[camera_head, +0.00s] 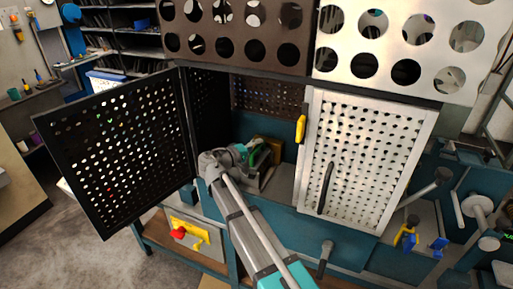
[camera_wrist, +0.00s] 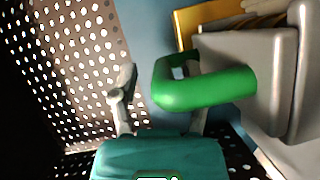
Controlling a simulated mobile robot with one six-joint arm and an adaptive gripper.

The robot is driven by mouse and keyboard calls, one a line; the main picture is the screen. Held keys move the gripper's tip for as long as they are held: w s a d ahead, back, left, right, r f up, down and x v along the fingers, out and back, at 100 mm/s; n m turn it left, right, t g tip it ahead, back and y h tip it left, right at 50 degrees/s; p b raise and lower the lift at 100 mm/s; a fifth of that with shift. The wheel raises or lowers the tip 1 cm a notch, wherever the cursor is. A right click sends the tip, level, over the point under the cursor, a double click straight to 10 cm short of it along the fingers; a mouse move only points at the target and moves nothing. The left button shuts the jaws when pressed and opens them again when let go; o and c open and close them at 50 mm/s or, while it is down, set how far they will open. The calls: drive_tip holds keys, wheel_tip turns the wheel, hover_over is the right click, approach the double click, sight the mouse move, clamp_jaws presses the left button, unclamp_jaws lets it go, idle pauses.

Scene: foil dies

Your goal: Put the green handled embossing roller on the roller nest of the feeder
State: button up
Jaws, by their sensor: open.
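The green handle (camera_wrist: 205,90) of the embossing roller shows in the wrist view as a thick loop just beyond my gripper (camera_wrist: 156,92). In the head view the green handle (camera_head: 260,153) is inside the open cabinet, beside my gripper (camera_head: 248,149). My gripper is open. In the wrist view its left finger stands clear of the handle, and the right finger's tip is hidden by the loop. The near-left end of the loop lies across the space between the fingers; I cannot tell whether they touch. The roller body and the roller nest cannot be made out clearly.
A black perforated door (camera_head: 115,150) stands open on the left and a white perforated door (camera_head: 365,160) on the right, flanking my arm. Grey metal parts (camera_wrist: 240,65) and a gold-brown frame (camera_wrist: 190,20) sit close behind and right of the handle.

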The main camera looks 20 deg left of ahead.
drive_tip(key=p+v, duration=0.1)
drive_tip(key=v, duration=1)
drive_tip(key=shift+s+a, duration=0.25)
drive_tip(key=shift+s, duration=0.05)
drive_tip(key=shift+s, duration=0.1)
